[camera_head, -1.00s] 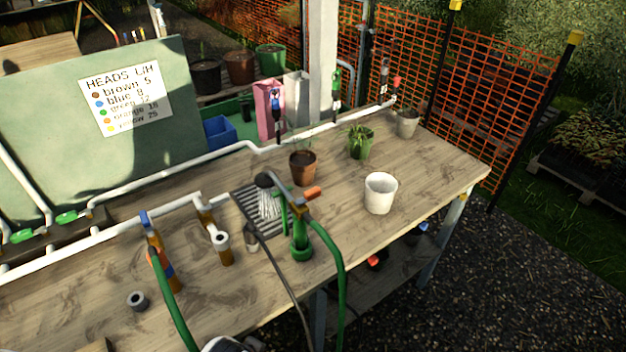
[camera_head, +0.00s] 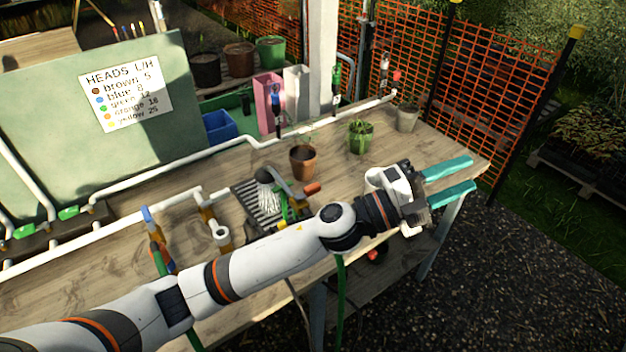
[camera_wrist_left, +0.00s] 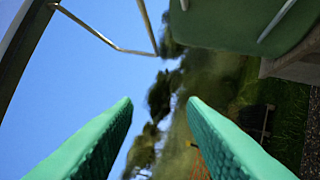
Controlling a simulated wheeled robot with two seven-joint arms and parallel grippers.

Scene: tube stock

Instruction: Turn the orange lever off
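The orange lever (camera_head: 312,188) sticks out to the right from the top of a tap on the table, beside a grey drain grate. My left forearm covers most of the tap's green lower body. My left gripper (camera_head: 473,173) is at the table's right end, well right of the lever and not touching it. Its two teal fingers are apart with nothing between them. The left wrist view also shows the open fingers (camera_wrist_left: 160,102), with sky and greenery beyond; the lever is not in that view. My right gripper is not in view.
A brown pot (camera_head: 303,162) stands just behind the lever, with a green plant pot (camera_head: 360,137) farther back. White pipes (camera_head: 190,163) run along the table. A blue-handled tap (camera_head: 147,214) is at left. Orange mesh fence stands behind.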

